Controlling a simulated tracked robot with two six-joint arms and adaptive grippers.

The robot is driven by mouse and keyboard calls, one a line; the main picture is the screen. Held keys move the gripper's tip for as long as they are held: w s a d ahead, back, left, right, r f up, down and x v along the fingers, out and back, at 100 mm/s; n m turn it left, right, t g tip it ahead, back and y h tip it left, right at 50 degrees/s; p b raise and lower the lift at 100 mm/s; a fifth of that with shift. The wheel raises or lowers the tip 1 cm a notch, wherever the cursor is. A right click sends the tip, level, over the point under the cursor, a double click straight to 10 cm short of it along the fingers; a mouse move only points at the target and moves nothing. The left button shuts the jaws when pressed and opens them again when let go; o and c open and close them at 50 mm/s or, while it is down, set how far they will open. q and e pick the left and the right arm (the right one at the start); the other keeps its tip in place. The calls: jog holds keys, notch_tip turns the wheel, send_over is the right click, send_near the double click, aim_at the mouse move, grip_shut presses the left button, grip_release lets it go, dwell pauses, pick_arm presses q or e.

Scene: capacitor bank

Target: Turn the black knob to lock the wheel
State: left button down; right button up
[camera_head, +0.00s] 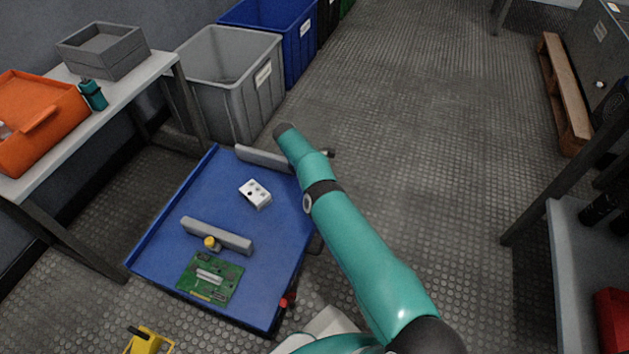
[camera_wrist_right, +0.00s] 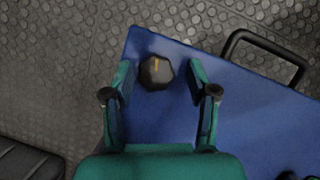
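The black knob (camera_wrist_right: 156,73), faceted with a short yellow line on top, sits at the corner of the blue cart (camera_wrist_right: 250,115) in the right wrist view. My right gripper (camera_wrist_right: 158,80) is open, its two teal fingers on either side of the knob with a gap at each side. In the head view, my right arm reaches over the right edge of the blue cart (camera_head: 190,205), and its gripper cannot be made out there. I cannot pick out the black knob or the wheel in the head view. My left gripper is out of view.
The cart bears a green circuit board (camera_head: 210,278), a grey bar (camera_head: 217,235) with a yellow knob and a white block (camera_head: 255,193). A black handle (camera_wrist_right: 265,52) juts from the cart edge.

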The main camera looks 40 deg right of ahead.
jog(key=shift+w+a+r, duration=0.1)
jog(key=shift+w+r, duration=0.1)
jog(key=shift+w+r, duration=0.1)
jog(key=shift+r, duration=0.1)
jog(key=v, duration=0.6)
jog(key=shift+a+r, duration=0.2)
jog(key=shift+r, duration=0.15)
